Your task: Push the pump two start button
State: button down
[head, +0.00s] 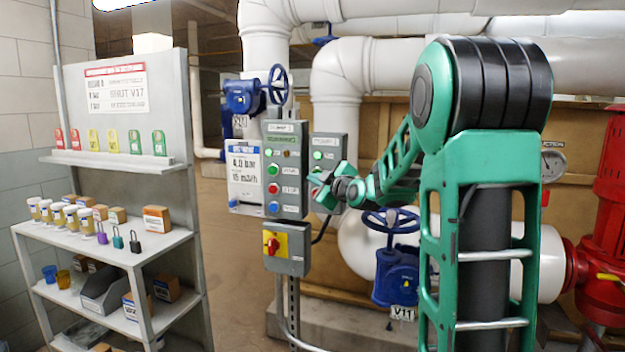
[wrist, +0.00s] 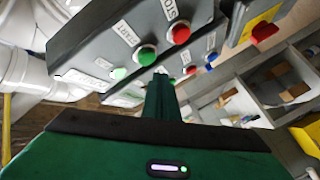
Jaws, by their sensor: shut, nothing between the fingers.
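The right grey control box (head: 329,150) is partly covered by my gripper in the head view. In the wrist view its face shows a green START button (wrist: 146,56), a red STOP button (wrist: 179,33) and a green lamp or button (wrist: 118,73). My gripper (head: 318,184) is shut and empty in front of this box. In the wrist view its fingertips (wrist: 160,76) are close below the START button; I cannot tell whether they touch it. The pump name on the box is too small to read.
A larger control box (head: 285,170) with green, red and blue buttons stands just left. Below it is a yellow switch box (head: 287,248) with a red knob. Blue valve wheels (head: 278,84) and white pipes surround the panels. A shelf (head: 130,245) with small goods stands left.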

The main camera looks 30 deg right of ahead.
jog(key=s+a, duration=0.2)
jog(key=a, duration=0.1)
jog(key=shift+s, duration=0.2)
dwell(0.8)
jog(key=s+a+f+m+g, duration=0.2)
jog(key=s+f+m+g, duration=0.6)
jog(key=s+f, duration=0.85)
jog(key=s+a+f+m+g, duration=0.2)
jog(key=s+g, duration=0.1)
jog(key=s, duration=0.6)
jog(key=s+a+f+m+g+y, duration=0.1)
jog(key=s+a+m+g, duration=0.1)
jog(key=s, duration=0.7)
jog(key=s+a+f+m+g+y, duration=0.1)
jog(key=s+f+m+g, duration=0.1)
jog(key=s, duration=0.7)
jog(key=shift+s+a+f+m+g, duration=0.4)
jog(key=shift+m+g, duration=0.1)
jog(key=shift+g, duration=0.7)
